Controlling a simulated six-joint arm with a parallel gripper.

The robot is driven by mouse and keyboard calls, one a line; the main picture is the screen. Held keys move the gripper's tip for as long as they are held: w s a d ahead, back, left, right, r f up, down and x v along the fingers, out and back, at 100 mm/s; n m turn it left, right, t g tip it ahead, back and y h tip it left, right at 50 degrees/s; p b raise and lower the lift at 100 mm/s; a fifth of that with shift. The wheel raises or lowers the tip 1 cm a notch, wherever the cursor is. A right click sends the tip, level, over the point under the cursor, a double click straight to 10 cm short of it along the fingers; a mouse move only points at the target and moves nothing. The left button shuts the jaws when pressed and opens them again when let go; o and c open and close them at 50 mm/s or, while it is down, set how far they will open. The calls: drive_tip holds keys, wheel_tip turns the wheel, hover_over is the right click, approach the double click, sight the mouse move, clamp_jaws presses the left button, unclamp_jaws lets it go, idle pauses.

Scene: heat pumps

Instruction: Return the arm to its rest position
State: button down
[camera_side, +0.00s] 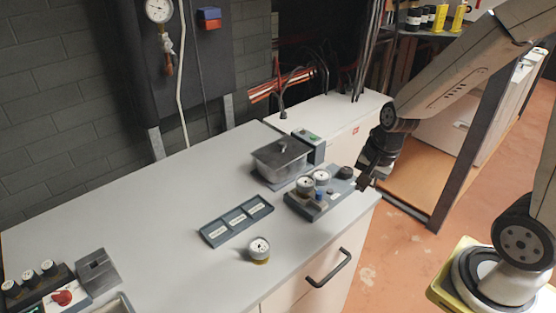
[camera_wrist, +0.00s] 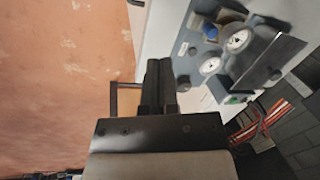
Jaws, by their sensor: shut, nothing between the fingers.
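My gripper (camera_side: 367,180) hangs at the right end of the grey bench (camera_side: 170,200), just right of a dark fixture block (camera_side: 323,207) and apart from it. In the wrist view the gripper fingers (camera_wrist: 158,75) are together with nothing between them. The block carries two round white-faced gauges (camera_side: 322,177), a blue knob (camera_side: 319,194) and a black knob (camera_side: 346,172). The gauges also show in the wrist view (camera_wrist: 238,40). My arm reaches in from the upper right.
A lidded metal box (camera_side: 281,160) stands behind the block. A three-slot tray (camera_side: 236,220) and a loose gauge (camera_side: 259,249) lie on the bench. More gauges (camera_side: 30,279) sit at far left. A drawer handle (camera_side: 329,268) sticks out in front. Open floor (camera_side: 385,250) lies to the right.

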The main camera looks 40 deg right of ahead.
drive_tip(key=a+n, duration=0.1)
drive_tip(key=n, duration=0.3)
drive_tip(key=s+a+n, duration=0.1)
drive_tip(key=n, duration=0.4)
drive_tip(key=a+n+h, duration=0.1)
drive_tip(key=n, duration=0.3)
drive_tip(key=shift+s+a, duration=0.3)
